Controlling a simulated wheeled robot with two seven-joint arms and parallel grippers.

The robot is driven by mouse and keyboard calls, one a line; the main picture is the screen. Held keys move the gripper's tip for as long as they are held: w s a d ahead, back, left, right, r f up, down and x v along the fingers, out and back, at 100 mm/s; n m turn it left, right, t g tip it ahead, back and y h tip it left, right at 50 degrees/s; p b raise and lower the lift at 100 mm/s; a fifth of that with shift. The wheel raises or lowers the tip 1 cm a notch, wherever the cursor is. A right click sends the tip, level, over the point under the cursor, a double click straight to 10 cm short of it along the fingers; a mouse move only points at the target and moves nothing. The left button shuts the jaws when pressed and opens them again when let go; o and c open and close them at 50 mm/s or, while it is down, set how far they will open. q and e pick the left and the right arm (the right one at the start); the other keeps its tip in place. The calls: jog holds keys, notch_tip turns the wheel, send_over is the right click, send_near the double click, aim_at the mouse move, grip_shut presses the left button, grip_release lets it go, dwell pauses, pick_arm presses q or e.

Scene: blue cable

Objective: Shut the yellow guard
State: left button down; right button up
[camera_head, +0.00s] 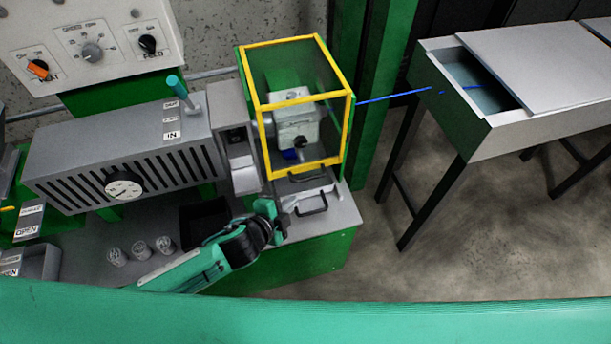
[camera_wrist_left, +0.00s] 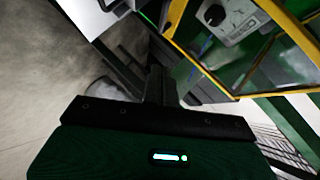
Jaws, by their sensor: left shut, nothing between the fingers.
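The yellow guard (camera_head: 305,169) is a yellow-edged frame with clear panels around a grey machine head (camera_head: 297,122). In the head view its front panel hangs down before the machine head, its lower bar close above the bench top. I cannot tell whether a small gap is left there. My left gripper (camera_head: 283,214) is shut and empty, low in front of the guard and a little to its left, near a dark handle on the bench. In the left wrist view the shut fingers (camera_wrist_left: 160,85) point toward the guard's yellow bars (camera_wrist_left: 205,73), apart from them. My right gripper is not in view.
A blue cable (camera_head: 395,96) runs from the guard's right side toward an open-topped grey trough (camera_head: 540,130) on legs. A slotted grey housing (camera_head: 125,150) with a dial stands left of the guard. Several small clear cups (camera_head: 140,250) sit on the bench.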

pick_arm(q)
jog(key=p, duration=0.2)
send_near(312, 178)
jog(key=w+d, duration=0.2)
jog(key=d, duration=0.2)
jog(key=shift+w+a+f+p, duration=0.15)
jog(key=shift+w+a+f, duration=0.1)
jog(key=shift+w+f, duration=0.4)
jog(key=shift+w+a+f+p, duration=0.15)
jog(key=shift+w+a+f, duration=0.05)
jog(key=shift+w+f, duration=0.4)
jog(key=f+b, duration=0.1)
jog(key=b, duration=0.1)
jog(key=w+f+b, duration=0.1)
jog(key=shift+a+b, duration=0.35)
jog(key=shift+a, duration=0.05)
